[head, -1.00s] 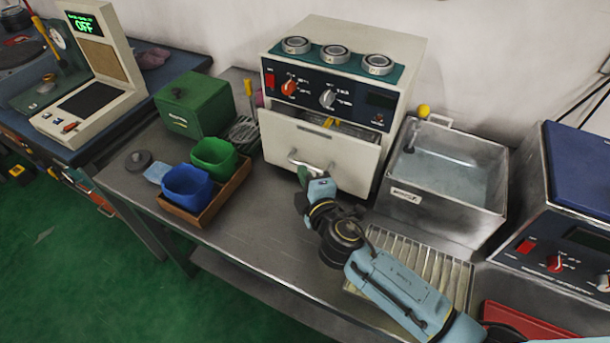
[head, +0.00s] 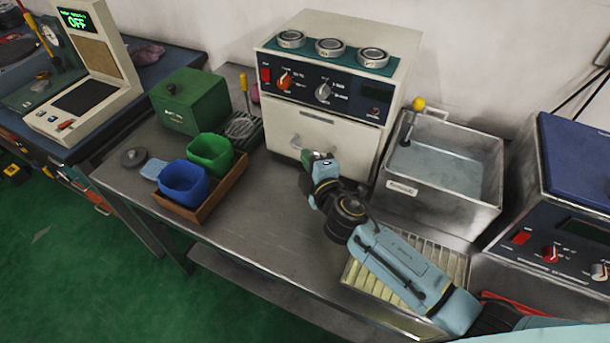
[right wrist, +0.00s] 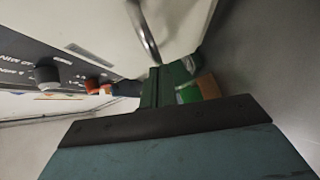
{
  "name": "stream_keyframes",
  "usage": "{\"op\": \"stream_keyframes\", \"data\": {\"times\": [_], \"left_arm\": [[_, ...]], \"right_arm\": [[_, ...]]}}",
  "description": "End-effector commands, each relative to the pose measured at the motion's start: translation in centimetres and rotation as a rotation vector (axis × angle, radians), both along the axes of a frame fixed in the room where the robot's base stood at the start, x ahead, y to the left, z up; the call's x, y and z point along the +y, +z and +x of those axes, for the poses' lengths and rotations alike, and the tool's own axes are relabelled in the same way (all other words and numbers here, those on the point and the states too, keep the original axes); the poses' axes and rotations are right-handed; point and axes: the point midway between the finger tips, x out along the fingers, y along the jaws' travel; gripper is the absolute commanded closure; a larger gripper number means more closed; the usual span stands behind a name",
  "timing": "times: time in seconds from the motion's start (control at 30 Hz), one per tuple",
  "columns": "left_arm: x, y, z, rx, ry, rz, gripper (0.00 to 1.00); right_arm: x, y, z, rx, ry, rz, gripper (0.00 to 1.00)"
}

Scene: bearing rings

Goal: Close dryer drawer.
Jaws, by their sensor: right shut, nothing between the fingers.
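The dryer (head: 335,85) is a cream box with a dark control panel, standing at the back of the metal bench. Its drawer front (head: 325,135) sits flush or nearly flush below the panel, and the drawer's inside is not visible. A metal handle (head: 296,142) is on the drawer front; in the right wrist view the handle (right wrist: 148,35) is close to the fingers. My right gripper (head: 311,158) is shut and empty, at the drawer front just below and right of the handle. I cannot tell whether it touches. My left gripper is not in view.
Three metal rings lie on the dryer top, one in the middle (head: 330,47). A metal basin (head: 440,170) stands right of the dryer. A wooden tray (head: 232,184) with blue and green bins and a green box (head: 190,100) are to the left. A wire rack lies under my right arm.

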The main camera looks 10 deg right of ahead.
Motion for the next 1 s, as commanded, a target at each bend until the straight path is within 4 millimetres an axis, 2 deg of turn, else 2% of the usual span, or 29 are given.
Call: {"op": "stream_keyframes", "data": {"times": [0.07,0.27,0.5,0.63,0.8,1.0], "left_arm": [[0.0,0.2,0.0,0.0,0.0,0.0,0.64],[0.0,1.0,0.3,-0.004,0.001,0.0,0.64],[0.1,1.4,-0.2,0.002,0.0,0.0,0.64],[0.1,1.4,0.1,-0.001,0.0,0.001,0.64],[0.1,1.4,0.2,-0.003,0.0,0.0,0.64],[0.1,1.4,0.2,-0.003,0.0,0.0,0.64]], "right_arm": [[-0.2,0.5,0.0,-0.006,-0.011,-0.003,1.0],[2.6,1.1,-2.3,-0.002,0.008,0.002,1.0],[1.4,1.8,-7.7,-0.001,0.01,0.0,1.0],[0.9,2.1,-9.9,-0.001,0.01,0.0,1.0],[0.5,2.3,-11.6,-0.002,0.011,-0.001,1.0],[0.4,2.4,-12.0,-0.003,0.011,-0.002,1.0]]}}
